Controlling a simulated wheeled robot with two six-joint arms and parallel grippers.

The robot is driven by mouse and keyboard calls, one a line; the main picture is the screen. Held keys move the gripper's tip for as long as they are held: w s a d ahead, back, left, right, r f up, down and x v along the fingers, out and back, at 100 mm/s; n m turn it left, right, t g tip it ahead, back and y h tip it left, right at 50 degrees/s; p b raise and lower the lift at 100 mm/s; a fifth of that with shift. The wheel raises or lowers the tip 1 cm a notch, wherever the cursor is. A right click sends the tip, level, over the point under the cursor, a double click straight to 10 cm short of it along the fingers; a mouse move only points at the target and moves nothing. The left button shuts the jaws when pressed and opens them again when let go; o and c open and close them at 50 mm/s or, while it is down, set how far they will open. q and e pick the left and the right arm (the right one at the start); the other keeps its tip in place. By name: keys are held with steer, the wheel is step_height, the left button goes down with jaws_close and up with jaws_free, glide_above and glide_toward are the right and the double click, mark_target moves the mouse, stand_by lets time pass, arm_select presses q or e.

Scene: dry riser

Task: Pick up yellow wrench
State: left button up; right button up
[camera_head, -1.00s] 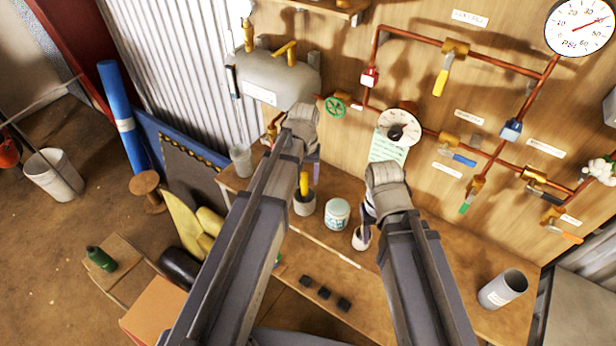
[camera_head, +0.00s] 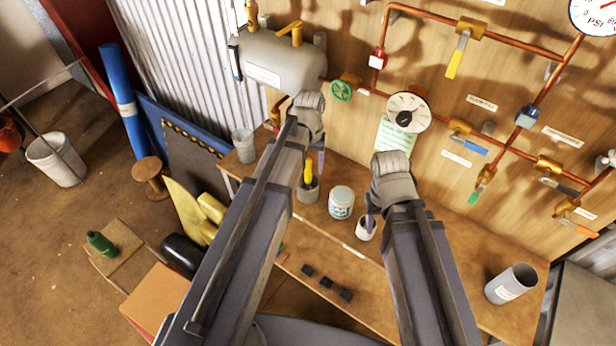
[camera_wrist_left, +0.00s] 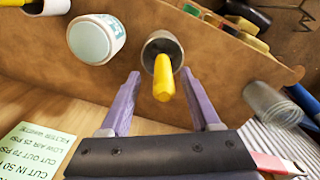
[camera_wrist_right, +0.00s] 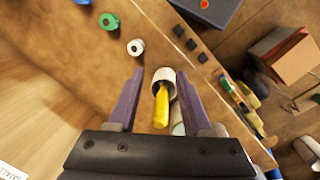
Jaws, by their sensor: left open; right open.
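Two yellow-handled tools stand in separate cups on the wooden bench; I cannot tell which is the wrench. One yellow handle (camera_head: 308,172) rises from a grey cup (camera_head: 308,194) below my left gripper (camera_head: 317,160). In the left wrist view this handle (camera_wrist_left: 163,80) shows between the open fingers (camera_wrist_left: 160,75), with nothing gripped. The other yellow handle (camera_wrist_right: 160,107) is in a white cup (camera_wrist_right: 163,78), between the open fingers of my right gripper (camera_wrist_right: 161,72). In the head view my right gripper (camera_head: 370,215) covers that handle, just over the white cup (camera_head: 366,232).
A white jar with a teal label (camera_head: 341,203) stands between the cups. A grey cylinder (camera_head: 510,284) stands at the bench's right. Copper pipes with valves (camera_head: 465,135) and a gauge (camera_head: 408,113) are on the wall behind. Small dark blocks (camera_head: 326,283) lie at the front.

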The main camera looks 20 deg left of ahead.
mark_target(308, 176)
arm_select(q)
steer(key=f+b, duration=0.4)
steer(key=f, duration=0.1)
steer(key=shift+s+a+f+b, duration=0.1)
steer(key=shift+a+f+b, duration=0.1)
steer(key=shift+b, duration=0.2)
steer(key=shift+r, duration=0.15)
jaws_close()
